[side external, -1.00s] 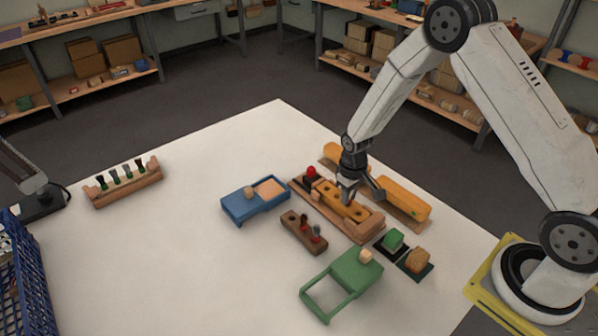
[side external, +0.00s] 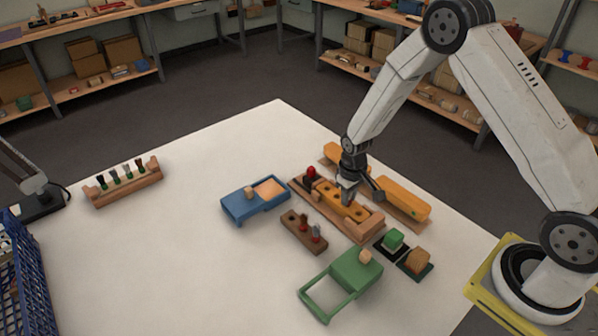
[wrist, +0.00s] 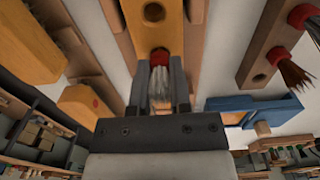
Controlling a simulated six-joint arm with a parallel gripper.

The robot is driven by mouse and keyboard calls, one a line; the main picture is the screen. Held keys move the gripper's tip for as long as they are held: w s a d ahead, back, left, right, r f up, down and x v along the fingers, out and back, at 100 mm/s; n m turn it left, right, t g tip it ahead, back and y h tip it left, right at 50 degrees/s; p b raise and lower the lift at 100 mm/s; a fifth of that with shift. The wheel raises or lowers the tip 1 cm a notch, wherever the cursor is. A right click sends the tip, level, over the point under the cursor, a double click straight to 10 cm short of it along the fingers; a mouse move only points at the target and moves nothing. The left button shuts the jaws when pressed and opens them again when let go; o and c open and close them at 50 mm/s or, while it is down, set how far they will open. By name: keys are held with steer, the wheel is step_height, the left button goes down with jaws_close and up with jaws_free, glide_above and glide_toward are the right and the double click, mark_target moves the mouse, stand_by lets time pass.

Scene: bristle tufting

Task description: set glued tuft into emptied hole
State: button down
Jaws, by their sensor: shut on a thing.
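My gripper (side external: 348,196) is over the yellow block (side external: 328,190), which lies in a wooden holder (side external: 366,228). In the wrist view my gripper (wrist: 160,72) is shut on a tuft (wrist: 159,88) with pale bristles and a red end. The red end points at the yellow block (wrist: 150,32) and is at or very close to its near part. A dark open hole (wrist: 153,12) shows farther along the block. The hole at the tuft's red end is hidden, so I cannot tell whether the tuft is in it.
A small brown rack (side external: 296,226) holds red-collared tufts. A blue tray (side external: 240,208), a green frame (side external: 345,275), a green block (side external: 394,238) and a tan block (side external: 417,260) stand around. Another yellow block (side external: 405,198) lies right of my gripper.

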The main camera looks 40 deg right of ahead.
stand_by(0.3)
steer(key=shift+c, duration=0.4)
jaws_free()
steer(key=shift+r, duration=0.1)
steer(key=shift+r, duration=3.35)
steer(key=shift+s+r, duration=0.1)
steer(key=s+a+r+t, duration=0.1)
steer(key=s+a+r, duration=0.1)
steer(key=s+r, duration=0.3)
steer(key=s+a+r+t, duration=0.1)
steer(key=s+a+r, duration=0.1)
steer(key=s+r, duration=0.3)
steer(key=s, duration=0.4)
steer(key=shift+s+a+r+t, duration=0.2)
steer(key=shift+a+r+t, duration=0.05)
steer(key=shift+r+t, duration=0.05)
